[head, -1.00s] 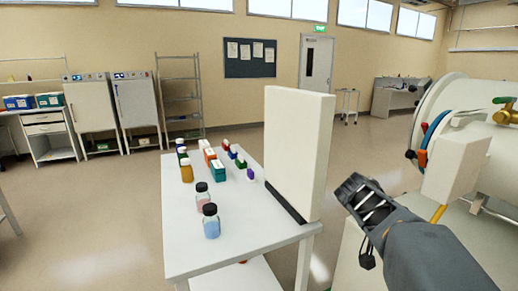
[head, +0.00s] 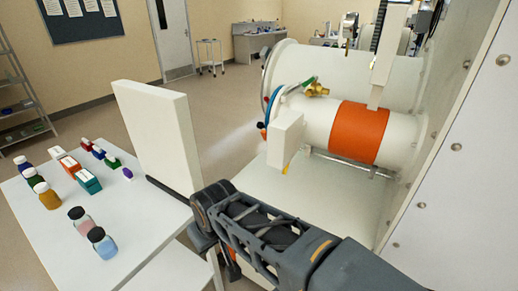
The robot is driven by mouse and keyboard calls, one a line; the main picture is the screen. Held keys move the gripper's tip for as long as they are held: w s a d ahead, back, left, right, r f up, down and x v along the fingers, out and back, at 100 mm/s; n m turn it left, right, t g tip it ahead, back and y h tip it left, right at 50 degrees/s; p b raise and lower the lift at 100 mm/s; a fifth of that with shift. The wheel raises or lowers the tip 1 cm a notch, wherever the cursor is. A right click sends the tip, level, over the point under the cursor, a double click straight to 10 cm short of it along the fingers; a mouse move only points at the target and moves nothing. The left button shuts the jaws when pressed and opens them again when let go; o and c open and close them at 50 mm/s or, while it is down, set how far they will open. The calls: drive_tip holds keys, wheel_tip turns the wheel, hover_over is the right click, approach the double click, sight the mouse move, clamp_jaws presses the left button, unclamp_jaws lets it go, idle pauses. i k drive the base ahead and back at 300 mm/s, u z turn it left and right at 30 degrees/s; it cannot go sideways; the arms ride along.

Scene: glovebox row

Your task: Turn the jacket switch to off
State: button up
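No jacket switch can be made out for sure. A wide orange band (head: 359,132) wraps a white horizontal cylinder (head: 316,123) right of the middle, and may be the jacket. A plain white box (head: 285,139) stands at the cylinder's left end, with small red and blue parts beside it. Any switch on the box's far side is hidden. My dark arm reaches in from the lower right, in front of and below the cylinder. A dark piece under the arm may be part of my gripper, but no fingertips show and its opening is hidden.
A white table (head: 140,222) at the left holds several bottles and small coloured boxes. A tall white panel (head: 160,140) stands on its right edge, close to my arm. A riveted pale wall (head: 455,190) bounds the right. Open floor lies behind the table.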

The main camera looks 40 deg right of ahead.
sight(263, 133)
drive_tip(key=z, duration=3.55)
drive_tip(key=k, duration=1.6)
drive_tip(key=u, duration=1.2)
drive_tip(key=i, duration=0.45)
drive_tip(key=z, duration=0.05)
